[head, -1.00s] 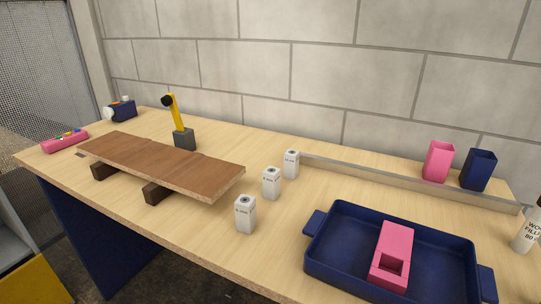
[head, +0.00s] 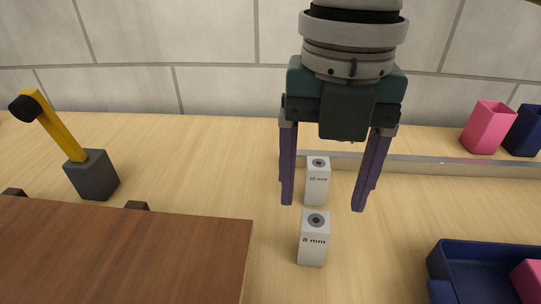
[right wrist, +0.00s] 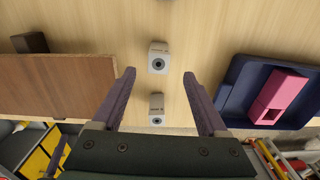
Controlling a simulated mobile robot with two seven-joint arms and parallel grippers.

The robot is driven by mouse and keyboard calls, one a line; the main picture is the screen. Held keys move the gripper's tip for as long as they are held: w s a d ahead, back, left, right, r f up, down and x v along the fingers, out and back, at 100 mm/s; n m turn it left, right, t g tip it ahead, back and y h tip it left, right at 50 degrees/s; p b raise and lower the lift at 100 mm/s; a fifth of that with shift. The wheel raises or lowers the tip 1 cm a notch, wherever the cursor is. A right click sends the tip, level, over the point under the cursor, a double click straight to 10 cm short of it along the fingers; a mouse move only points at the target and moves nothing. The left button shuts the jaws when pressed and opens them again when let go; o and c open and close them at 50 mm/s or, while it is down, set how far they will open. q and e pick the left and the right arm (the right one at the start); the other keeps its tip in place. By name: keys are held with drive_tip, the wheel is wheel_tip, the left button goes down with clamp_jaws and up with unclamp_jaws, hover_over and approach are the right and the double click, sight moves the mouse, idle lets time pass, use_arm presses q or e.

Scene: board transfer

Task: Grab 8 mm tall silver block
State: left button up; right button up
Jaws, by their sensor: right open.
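The silver-white block marked 8 mm (head: 313,240) stands upright on the table, with a dark ring on top. A similar block (head: 317,182) stands behind it; its small label is hard to read. My right gripper (head: 324,208) is open and empty, pointing down with its fingers spread. In the head view its fingertips appear on either side of the rear block and above the 8 mm block, touching neither. The right wrist view shows two such blocks, one (right wrist: 158,58) beyond the fingertips and one (right wrist: 156,109) between the fingers; I cannot tell which is the 8 mm one.
A brown board (head: 120,250) lies to the left, close to the blocks. A blue tray (head: 455,252) holding a pink piece (head: 528,280) is to the right. A yellow-armed stand (head: 90,175) is at the left. Pink (head: 488,128) and blue (head: 526,130) cups stand at the back right.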

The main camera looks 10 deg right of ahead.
sight(316, 221)
wheel_tip(316, 221, down, 7)
drive_tip(key=shift+w+r, duration=0.1)
clamp_jaws()
idle(0.8)
